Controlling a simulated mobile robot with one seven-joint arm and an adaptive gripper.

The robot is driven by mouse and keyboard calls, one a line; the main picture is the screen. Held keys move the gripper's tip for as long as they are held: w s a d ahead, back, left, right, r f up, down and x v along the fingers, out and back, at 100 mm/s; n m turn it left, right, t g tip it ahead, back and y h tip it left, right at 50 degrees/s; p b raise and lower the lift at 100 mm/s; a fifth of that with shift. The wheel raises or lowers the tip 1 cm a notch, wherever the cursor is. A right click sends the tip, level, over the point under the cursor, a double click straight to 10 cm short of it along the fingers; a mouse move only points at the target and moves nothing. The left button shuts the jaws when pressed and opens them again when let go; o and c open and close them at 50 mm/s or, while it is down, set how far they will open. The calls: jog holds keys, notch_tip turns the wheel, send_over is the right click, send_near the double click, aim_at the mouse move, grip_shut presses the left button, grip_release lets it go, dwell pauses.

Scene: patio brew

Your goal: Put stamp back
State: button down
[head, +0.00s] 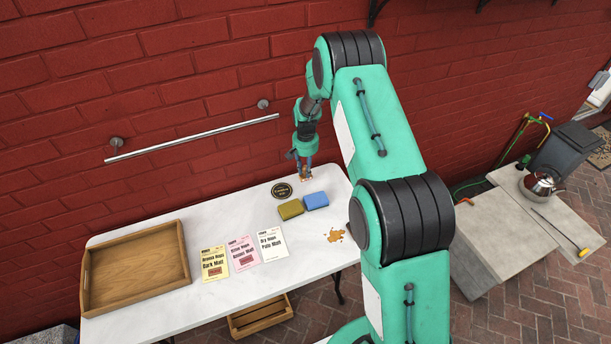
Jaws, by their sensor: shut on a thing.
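My gripper (305,168) is at the back of the white table, near the wall, pointing down. It is shut on a small wooden-brown thing, seemingly the stamp (306,176), which is mostly hidden by the fingers. I cannot tell whether the stamp touches the table. A round black disc with gold lettering (282,190), perhaps an ink pad or coaster, lies just left of and in front of the gripper. A yellow card (214,262), a pink card (243,249) and a white card (271,244) lie in a row; the yellow and pink ones bear reddish marks.
An olive sponge (290,209) and a blue sponge (316,200) lie in front of the disc. A brown spill (335,236) is near the right edge. An empty wooden tray (182,262) stands at the left. A metal rail (192,138) runs along the brick wall.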

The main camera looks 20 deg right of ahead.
aim_at(305, 175)
jog(key=shift+f, duration=1.75)
jog(key=shift+f, duration=0.15)
jog(key=c, duration=1.5)
grip_release()
notch_tip(305, 175, up, 12)
jog(key=shift+r, duration=0.15)
jog(key=shift+r, duration=0.1)
